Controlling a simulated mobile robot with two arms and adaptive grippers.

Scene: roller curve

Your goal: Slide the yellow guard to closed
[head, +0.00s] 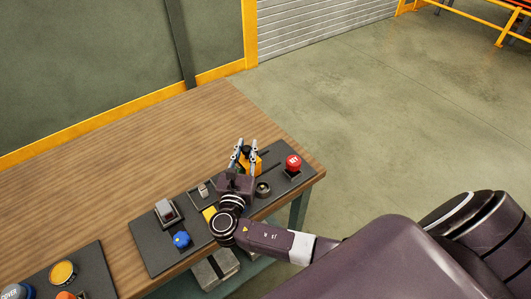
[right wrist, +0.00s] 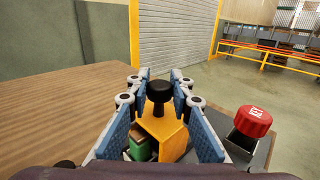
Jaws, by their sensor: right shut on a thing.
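The yellow guard (head: 244,162) is a bent yellow piece on the dark panel at the right end of the table. In the right wrist view the guard (right wrist: 170,128) has a black knob (right wrist: 159,92) on top. My right gripper (head: 246,151) is shut on the guard, with one blue-padded finger on each side. A green part (right wrist: 139,150) shows beneath the guard's left side. The lower part of the guard and its track are mostly hidden by my gripper. My left gripper is in neither view.
A red button (head: 293,162) stands right of the guard, and a dark round knob (head: 263,189) is nearby. A rocker switch (head: 166,212) and a blue knob (head: 181,239) sit farther left on the panel (head: 150,250). The back of the wooden table (head: 130,150) is clear.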

